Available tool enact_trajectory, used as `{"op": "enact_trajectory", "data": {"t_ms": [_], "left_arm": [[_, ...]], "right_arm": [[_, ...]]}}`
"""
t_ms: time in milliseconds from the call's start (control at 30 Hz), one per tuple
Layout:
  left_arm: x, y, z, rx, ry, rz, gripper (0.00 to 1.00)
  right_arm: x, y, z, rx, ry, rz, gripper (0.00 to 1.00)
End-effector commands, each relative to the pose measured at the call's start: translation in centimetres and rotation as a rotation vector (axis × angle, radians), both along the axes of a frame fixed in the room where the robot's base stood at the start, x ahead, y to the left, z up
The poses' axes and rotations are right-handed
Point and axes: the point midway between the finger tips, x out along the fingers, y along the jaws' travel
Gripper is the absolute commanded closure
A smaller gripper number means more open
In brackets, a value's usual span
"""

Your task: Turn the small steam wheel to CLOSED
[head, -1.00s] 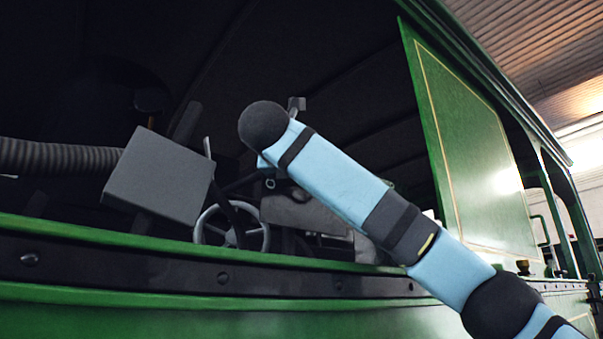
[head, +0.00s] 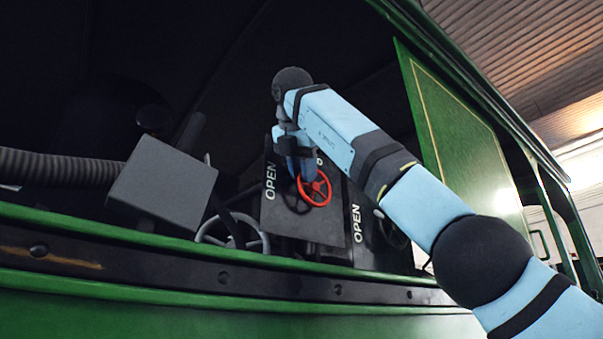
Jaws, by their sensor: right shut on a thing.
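A small red wheel (head: 328,188) is mounted on a dark panel (head: 285,222) inside the green cab. "OPEN" is lettered in white up the panel's left edge. No "CLOSED" lettering can be read, and my arm covers the panel's upper right. My right gripper (head: 301,176) reaches down from above and is shut on the red wheel at the left of its rim. The fingertips are small and partly hidden. My left gripper is not in view.
A larger grey spoked wheel (head: 257,240) sits lower left of the panel. A grey box (head: 162,184) with a ribbed hose (head: 60,167) is left of it. A second dark panel with "OPEN" (head: 357,223) stands right. The green cab sill (head: 200,305) runs along the front.

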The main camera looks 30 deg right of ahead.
Motion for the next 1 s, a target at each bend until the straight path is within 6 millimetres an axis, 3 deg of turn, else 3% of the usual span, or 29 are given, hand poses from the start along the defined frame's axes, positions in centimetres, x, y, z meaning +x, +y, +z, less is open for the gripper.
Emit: {"op": "enact_trajectory", "data": {"t_ms": [433,1000], "left_arm": [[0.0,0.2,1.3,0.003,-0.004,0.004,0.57],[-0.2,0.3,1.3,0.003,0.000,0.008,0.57]], "right_arm": [[0.2,-0.9,1.0,0.290,0.042,-0.002,1.00],[0.2,-1.1,1.0,0.363,0.053,-0.001,1.00]]}}
